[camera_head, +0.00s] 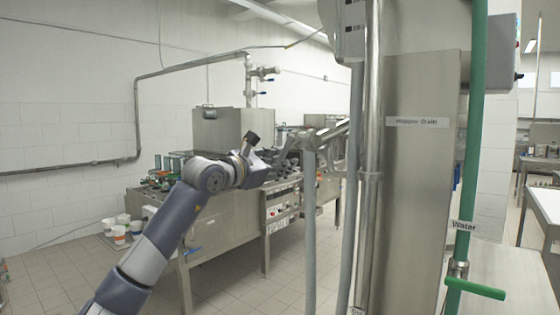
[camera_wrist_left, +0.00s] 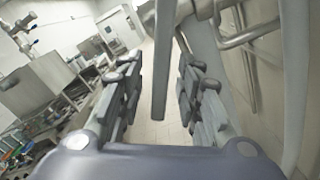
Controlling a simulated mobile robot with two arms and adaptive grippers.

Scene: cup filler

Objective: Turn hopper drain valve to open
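A plate marked "Hopper Drain" (camera_head: 418,122) is on the steel column at right of centre in the head view. Left of it is a metal valve fitting (camera_head: 333,132), with a long grey handle (camera_head: 309,225) hanging down. My left gripper (camera_head: 293,150) is just left of the handle's upper part. In the left wrist view my gripper's dark fingers (camera_wrist_left: 160,68) are apart, and a grey bar (camera_wrist_left: 160,90), apparently the handle, shows in the gap between them. I see no clear contact. My right gripper is out of view.
A green pipe labelled "Water" (camera_head: 462,225) with a green lever (camera_head: 476,289) stands at the right.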

